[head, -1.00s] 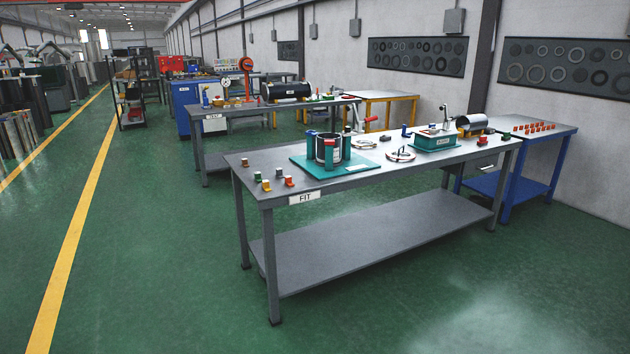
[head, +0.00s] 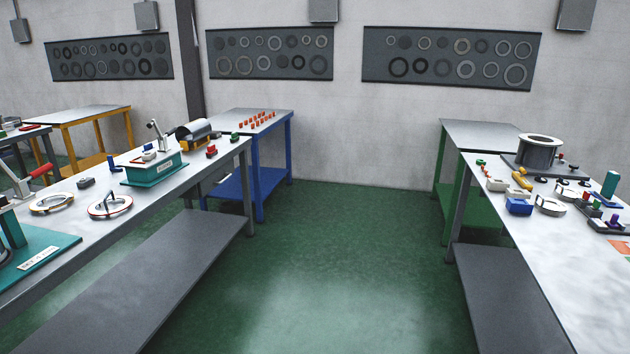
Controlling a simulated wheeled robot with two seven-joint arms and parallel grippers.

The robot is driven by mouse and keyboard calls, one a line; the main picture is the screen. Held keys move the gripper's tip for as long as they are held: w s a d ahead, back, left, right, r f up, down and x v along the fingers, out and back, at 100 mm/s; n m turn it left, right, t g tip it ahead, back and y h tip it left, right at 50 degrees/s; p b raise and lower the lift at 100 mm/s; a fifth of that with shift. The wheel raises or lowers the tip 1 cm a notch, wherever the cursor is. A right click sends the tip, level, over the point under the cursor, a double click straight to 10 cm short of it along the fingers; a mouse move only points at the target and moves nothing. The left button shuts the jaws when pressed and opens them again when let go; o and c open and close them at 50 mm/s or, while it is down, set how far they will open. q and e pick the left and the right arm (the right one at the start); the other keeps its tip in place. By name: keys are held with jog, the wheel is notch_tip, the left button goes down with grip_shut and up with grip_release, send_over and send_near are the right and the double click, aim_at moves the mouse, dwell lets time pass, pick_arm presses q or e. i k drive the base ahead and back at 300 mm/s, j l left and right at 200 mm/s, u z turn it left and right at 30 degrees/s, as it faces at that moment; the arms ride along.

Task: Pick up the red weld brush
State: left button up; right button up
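I cannot make out for sure which item is the red weld brush. A small red item (head: 212,151) sits near the far end of the left grey table (head: 235,150). A red handle (head: 40,171) rises at the left edge of the view, at the near side of the same table. Very small red parts also show among the items on the right table (head: 545,240), too small to identify. Neither of my grippers is in view.
A teal-based device (head: 153,172) and ring-shaped parts (head: 110,206) stand on the left table. A blue table (head: 265,185) holds several orange pieces. A flanged cylinder (head: 537,150) stands on the right table. The green floor (head: 330,270) between the tables is clear.

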aim_at(211, 152)
jog(key=i+l+z, duration=0.1)
jog(key=i, duration=0.85)
jog(key=i+l, duration=0.1)
jog(key=i, duration=0.8)
jog(key=l+z, duration=0.05)
